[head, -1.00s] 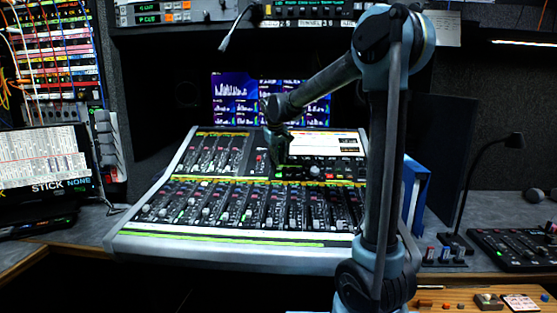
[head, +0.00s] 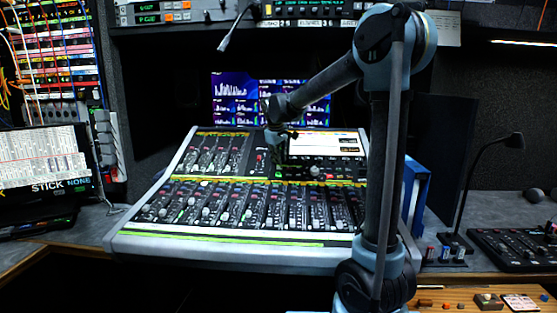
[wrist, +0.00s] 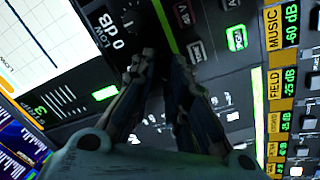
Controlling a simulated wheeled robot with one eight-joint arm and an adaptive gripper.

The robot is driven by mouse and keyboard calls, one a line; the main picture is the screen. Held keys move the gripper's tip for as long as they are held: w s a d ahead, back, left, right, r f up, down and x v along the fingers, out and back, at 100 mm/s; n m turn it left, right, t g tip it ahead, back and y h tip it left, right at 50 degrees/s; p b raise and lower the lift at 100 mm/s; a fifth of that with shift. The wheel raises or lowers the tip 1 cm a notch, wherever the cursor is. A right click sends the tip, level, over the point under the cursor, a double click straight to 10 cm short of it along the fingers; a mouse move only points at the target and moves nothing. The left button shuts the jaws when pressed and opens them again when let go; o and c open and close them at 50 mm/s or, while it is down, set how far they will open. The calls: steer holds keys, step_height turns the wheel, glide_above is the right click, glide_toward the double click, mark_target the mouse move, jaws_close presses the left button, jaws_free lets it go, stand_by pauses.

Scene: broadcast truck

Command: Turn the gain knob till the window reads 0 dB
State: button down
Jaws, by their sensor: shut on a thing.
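My gripper (head: 279,160) is down at the upper middle of the mixing console (head: 125,238), below the monitor. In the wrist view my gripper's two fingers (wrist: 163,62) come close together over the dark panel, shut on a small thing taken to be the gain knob. The fingers hide most of it, and I cannot see its pointer. Channel windows at the right read MUSIC -60 dB (wrist: 291,25) and FIELD -25 dB (wrist: 290,80).
A grey-black knob (wrist: 131,15) and lit green buttons (wrist: 237,38) lie near the fingers. The monitor (head: 235,88) stands behind the console. A blue binder (head: 415,190) and a lamp (head: 480,180) are at the right. Faders fill the console's lower half.

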steer(key=shift+a, duration=0.1)
steer(key=c, duration=1.5)
jaws_free()
steer(key=shift+v, duration=3.95)
